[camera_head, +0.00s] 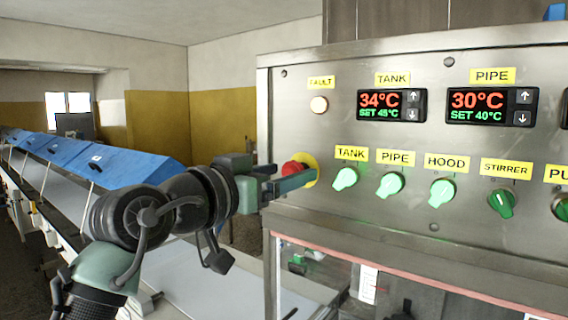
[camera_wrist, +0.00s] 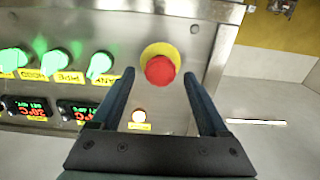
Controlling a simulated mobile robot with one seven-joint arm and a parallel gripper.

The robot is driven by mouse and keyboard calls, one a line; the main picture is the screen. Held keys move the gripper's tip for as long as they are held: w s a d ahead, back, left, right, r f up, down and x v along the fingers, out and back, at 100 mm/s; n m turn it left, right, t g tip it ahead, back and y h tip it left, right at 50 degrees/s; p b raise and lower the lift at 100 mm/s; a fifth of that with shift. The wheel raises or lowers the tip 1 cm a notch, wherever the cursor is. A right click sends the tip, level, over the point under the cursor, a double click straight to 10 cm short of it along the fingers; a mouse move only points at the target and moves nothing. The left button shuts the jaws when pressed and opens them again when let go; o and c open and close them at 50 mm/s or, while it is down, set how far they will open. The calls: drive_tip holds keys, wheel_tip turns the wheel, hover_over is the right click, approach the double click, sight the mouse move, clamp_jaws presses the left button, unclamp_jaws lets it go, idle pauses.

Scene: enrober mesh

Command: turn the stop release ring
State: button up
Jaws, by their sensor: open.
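The stop button is a red mushroom head (camera_head: 293,170) on a yellow round plate (camera_head: 309,163), low on the left edge of the steel control panel. In the wrist view the red head (camera_wrist: 160,70) sits between my two fingers, with its yellow plate (camera_wrist: 151,55) behind it. My gripper (camera_head: 296,180) is open, with one finger on each side of the red head. In the head view the near finger hides part of the button. I cannot tell whether a finger touches it. A separate release ring cannot be made out.
Green knobs (camera_head: 345,179) sit just right of the button. A lit fault lamp (camera_head: 319,104) and the tank display (camera_head: 391,105) are above. A conveyor with blue covers (camera_head: 110,168) runs along the left. Open room lies left of the panel edge.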

drive_tip(key=shift+w+d, duration=0.1)
drive_tip(key=shift+w, duration=0.05)
drive_tip(key=shift+c, duration=0.3)
clamp_jaws()
